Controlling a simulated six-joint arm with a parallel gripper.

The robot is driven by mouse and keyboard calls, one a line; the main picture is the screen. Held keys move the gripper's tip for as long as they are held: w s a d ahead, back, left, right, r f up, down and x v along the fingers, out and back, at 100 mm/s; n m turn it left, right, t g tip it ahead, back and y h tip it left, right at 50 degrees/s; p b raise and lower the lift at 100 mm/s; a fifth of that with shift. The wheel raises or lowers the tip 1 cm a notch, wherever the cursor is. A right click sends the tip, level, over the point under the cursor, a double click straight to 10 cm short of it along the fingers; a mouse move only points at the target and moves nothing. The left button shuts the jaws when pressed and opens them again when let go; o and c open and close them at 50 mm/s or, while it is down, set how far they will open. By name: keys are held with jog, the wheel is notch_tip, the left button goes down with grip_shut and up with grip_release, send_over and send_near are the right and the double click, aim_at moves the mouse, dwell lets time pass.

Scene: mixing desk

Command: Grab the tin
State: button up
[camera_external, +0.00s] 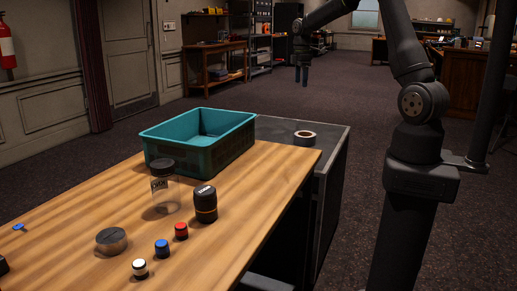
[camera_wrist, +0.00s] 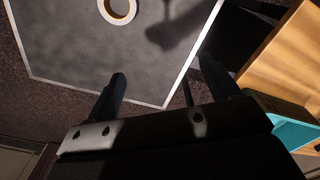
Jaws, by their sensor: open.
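A low round metal tin (camera_external: 111,241) with a dark top lies on the wooden desk, near the front left in the external view. It does not show in the wrist view. My gripper (camera_external: 303,74) is raised high, beyond the far end of the desk and well away from the tin. In the wrist view my gripper (camera_wrist: 162,72) points down with its fingers apart and nothing between them.
On the wooden desk (camera_external: 262,190) stand a teal bin (camera_external: 210,155), a clear jar (camera_external: 165,195), a dark canister (camera_external: 205,205), and red (camera_external: 181,231), blue (camera_external: 162,248) and white (camera_external: 140,268) small cylinders. A tape roll (camera_external: 304,138) lies on the grey side surface (camera_external: 325,131).

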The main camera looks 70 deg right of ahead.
jog(key=w+a+n+t, duration=0.1)
jog(key=w+a+n, duration=0.1)
jog(key=w+a, duration=1.05)
jog(key=w+a+n+t, duration=0.1)
jog(key=w+a, duration=0.6)
jog(key=a, duration=1)
jog(key=n+y, duration=0.4)
jog(key=n, duration=0.1)
send_over(113, 234)
jog(key=d, duration=0.2)
jog(key=shift+g, duration=0.3)
jog(key=f, duration=1)
jog(key=shift+s, duration=0.35)
jog(key=shift+d+x, duration=0.15)
jog(key=shift+x, duration=1.25)
jog(key=shift+d+x, duration=0.1)
jog(key=shift+x, duration=1.3)
jog(key=shift+s+f, duration=0.1)
